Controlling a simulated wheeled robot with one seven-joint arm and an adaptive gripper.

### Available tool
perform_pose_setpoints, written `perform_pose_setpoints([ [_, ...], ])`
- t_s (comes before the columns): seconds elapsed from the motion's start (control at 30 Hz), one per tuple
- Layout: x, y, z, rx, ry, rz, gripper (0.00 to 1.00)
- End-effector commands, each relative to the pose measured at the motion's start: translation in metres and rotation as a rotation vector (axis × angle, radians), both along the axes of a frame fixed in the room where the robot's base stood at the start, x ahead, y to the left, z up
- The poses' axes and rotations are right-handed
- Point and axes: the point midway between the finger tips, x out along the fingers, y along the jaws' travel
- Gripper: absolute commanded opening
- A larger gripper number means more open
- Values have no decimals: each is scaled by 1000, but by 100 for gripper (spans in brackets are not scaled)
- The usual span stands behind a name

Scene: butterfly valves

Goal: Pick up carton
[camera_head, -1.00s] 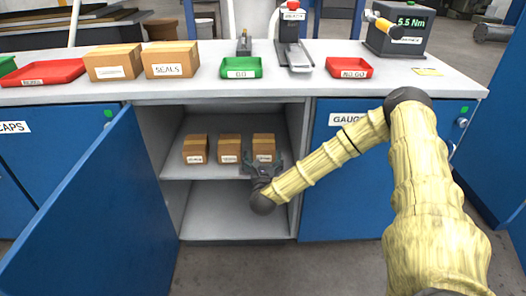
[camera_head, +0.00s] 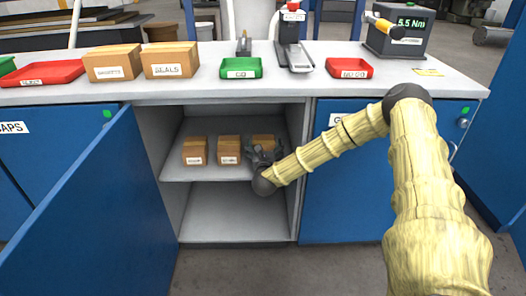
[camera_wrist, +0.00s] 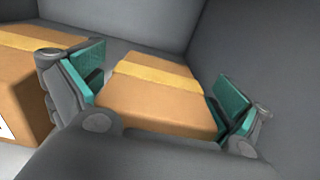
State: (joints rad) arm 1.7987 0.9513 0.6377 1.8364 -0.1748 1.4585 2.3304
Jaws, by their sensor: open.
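My gripper (camera_head: 262,158) is inside the open cabinet at the right end of the upper shelf (camera_head: 208,174). In the wrist view my gripper (camera_wrist: 165,98) is open, with one teal-padded finger on each side of the right carton (camera_wrist: 158,97), a brown box with a yellow tape strip. I cannot tell whether the pads touch it. In the head view the right carton (camera_head: 263,139) is mostly hidden by my gripper. The middle carton (camera_head: 229,149) and left carton (camera_head: 195,150) stand to its left; the middle one shows at the left of the wrist view (camera_wrist: 30,80).
The cabinet's right wall (camera_head: 301,160) is close beside my gripper. The open blue door (camera_head: 95,215) swings out at left. The bench top (camera_head: 200,88) above holds two larger cartons, a green tray (camera_head: 241,68), red trays and a torque tester (camera_head: 400,32). The lower shelf is empty.

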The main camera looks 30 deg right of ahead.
Motion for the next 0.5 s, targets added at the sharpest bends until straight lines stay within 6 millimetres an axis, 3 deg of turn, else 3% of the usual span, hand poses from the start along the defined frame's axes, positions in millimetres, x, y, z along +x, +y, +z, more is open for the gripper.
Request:
perform_pose_setpoints([
  [0.1, 0, 0, 0, 0, 0, 0, 100],
  [0.5, 0, 1, 0, 0, 0, 1, 27],
])
